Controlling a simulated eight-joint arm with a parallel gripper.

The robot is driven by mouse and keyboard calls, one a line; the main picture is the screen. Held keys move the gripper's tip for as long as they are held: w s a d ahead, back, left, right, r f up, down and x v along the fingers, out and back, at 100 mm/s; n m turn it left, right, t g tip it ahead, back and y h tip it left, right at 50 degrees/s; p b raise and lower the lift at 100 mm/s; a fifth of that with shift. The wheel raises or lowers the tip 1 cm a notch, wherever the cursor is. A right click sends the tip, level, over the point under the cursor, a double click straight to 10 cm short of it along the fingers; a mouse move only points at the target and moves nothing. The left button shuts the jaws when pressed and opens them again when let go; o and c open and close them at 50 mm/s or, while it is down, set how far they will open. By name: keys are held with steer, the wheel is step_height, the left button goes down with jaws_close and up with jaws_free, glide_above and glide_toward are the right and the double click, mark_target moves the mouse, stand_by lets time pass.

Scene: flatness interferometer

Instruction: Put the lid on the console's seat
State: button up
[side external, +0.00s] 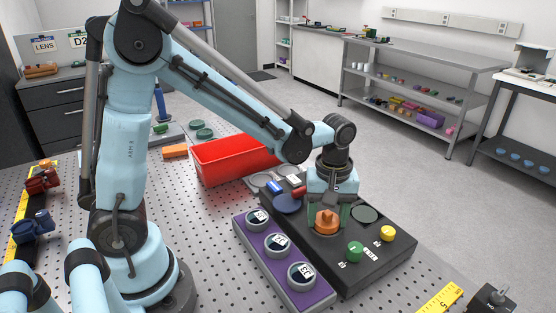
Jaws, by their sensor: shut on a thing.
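The black console (345,280) lies on the perforated table at the lower right, with a green knob (355,251) and a yellow knob (387,233) on top. A dark round disc or recess (364,214) shows on its top; I cannot tell whether it is the seat. My gripper (327,216) points down over the console, its greenish fingers shut on an orange piece (327,224) that looks like the lid. It is upright, at or just above the console's top; I cannot tell whether it touches. The surface beneath it is partly hidden.
A purple block (262,258) with several round dials stands against the console's left side. A blue round piece (287,203) and a red tray (230,158) lie behind. A yellow ruler (440,298) lies at the lower right. Bare table shows in front of the console.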

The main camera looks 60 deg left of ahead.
steer(key=shift+f, duration=0.5)
steer(key=shift+w, duration=0.1)
steer(key=o, duration=1)
steer(key=shift+o, duration=0.4)
steer(key=shift+r, duration=0.65)
step_height(320, 180, up, 11)
steer(key=m+t, duration=0.7)
steer(key=m, duration=0.4)
glide_toward(328, 212)
steer(key=a, duration=0.1)
steer(key=s+a, duration=0.2)
steer(key=a, duration=0.1)
